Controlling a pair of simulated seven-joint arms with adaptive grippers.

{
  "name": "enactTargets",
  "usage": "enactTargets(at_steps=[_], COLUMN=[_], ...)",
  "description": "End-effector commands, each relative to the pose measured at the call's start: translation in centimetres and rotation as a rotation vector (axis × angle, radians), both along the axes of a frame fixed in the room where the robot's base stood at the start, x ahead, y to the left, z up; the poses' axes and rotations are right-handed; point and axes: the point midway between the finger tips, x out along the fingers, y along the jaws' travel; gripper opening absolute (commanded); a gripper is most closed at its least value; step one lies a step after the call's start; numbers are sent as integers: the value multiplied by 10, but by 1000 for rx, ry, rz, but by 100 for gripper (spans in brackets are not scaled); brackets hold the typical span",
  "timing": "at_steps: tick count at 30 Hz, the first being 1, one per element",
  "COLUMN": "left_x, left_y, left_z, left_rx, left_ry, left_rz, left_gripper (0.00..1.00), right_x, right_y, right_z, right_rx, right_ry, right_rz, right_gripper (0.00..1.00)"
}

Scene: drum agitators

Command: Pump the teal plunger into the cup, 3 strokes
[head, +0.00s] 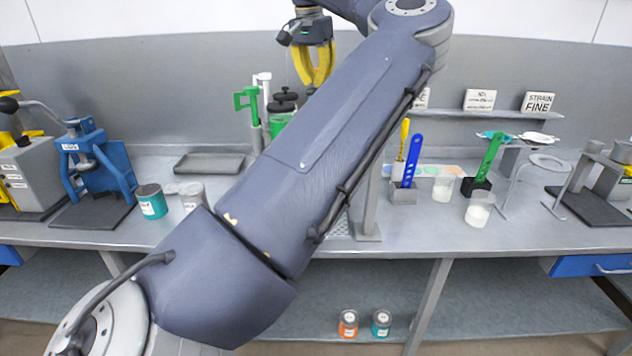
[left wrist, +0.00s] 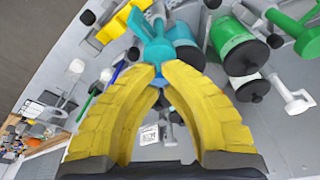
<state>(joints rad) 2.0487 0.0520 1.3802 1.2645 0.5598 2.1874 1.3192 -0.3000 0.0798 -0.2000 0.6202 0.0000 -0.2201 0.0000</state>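My left gripper (head: 314,84) has yellow fingers and shows at the top of the head view, partly behind my own arm. In the left wrist view, its fingertips (left wrist: 158,72) are drawn close together on the teal plunger (left wrist: 152,36), whose teal handle lies between them. A teal cylinder (left wrist: 181,38) with a dark lid stands beside the handle there. In the head view my arm hides the teal plunger. I cannot tell which cup belongs to it. Two clear cups with white contents, one (head: 443,188) and another (head: 479,209), stand to the right. My right gripper is not in view.
A green plunger (head: 247,101) and a white plunger (head: 262,84) stand left of my arm. A green container (left wrist: 231,42) is close beside the gripper. A blue press (head: 97,160), a teal can (head: 151,202) and a grey tray (head: 208,163) are on the left counter.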

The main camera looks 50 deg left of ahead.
Motion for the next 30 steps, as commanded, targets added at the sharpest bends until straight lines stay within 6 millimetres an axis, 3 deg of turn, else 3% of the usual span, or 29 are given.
enactTargets(at_steps=[18,30], left_x=[0,0], left_y=[0,0], left_z=[-1,-13], left_rx=[0,0], left_ry=[0,0], left_rz=[0,1], left_gripper=[0,0], right_x=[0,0], right_y=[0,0], right_z=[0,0], right_rx=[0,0], right_ry=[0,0], right_rz=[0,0], right_gripper=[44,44])
